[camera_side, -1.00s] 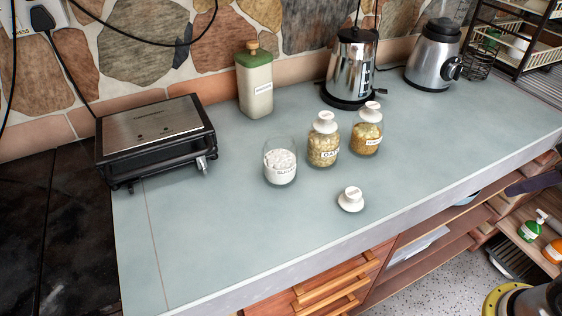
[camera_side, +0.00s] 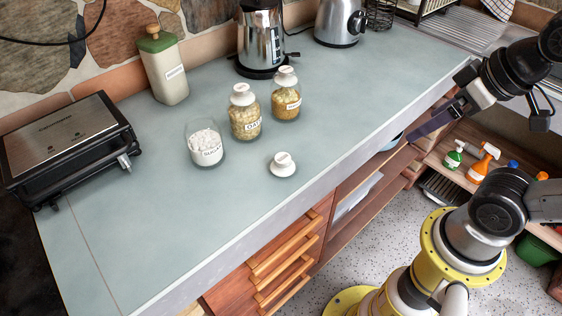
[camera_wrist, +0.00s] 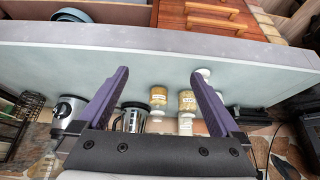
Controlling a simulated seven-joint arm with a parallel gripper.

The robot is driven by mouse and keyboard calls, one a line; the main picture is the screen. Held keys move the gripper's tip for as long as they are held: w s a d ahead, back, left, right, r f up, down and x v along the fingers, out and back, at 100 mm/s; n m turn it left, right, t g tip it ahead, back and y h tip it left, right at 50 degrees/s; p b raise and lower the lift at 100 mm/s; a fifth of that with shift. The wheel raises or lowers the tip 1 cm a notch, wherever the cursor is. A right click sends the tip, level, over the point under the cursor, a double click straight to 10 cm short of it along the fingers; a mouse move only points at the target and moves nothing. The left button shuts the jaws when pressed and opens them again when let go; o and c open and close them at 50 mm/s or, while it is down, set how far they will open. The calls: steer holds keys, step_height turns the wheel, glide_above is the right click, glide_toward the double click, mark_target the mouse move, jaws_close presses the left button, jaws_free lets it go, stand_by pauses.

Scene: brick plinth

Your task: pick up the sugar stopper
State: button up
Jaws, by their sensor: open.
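The white sugar stopper (camera_side: 282,164) lies loose on the counter, in front of the jars in the side view. The open glass sugar jar (camera_side: 206,146), full of white sugar, stands to its left. My gripper (camera_side: 413,136) is at the right, beyond the counter's front edge, well apart from the stopper. In the wrist view its two purple fingers (camera_wrist: 160,73) are spread with nothing between them. A white piece that looks like the stopper (camera_wrist: 203,73) shows by the tip of the right finger there, partly hidden. The sugar jar is mostly hidden in that view.
A stoppered oats jar (camera_side: 245,118) and another stoppered jar (camera_side: 286,100) stand close behind the stopper. A sandwich press (camera_side: 70,148), a green-topped bottle (camera_side: 165,72), a kettle (camera_side: 260,40) and a blender base (camera_side: 340,25) stand farther off. The counter's front strip is clear.

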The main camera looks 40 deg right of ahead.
steer(key=w+r+n, duration=0.3)
steer(key=r+n, duration=0.2)
steer(key=n, duration=0.1)
steer(key=n+g, duration=0.6)
steer(key=n, duration=0.6)
glide_above(283, 158)
step_height(283, 158, down, 7)
step_height(283, 158, down, 14)
steer(key=shift+r, duration=0.2)
steer(key=c, duration=1.2)
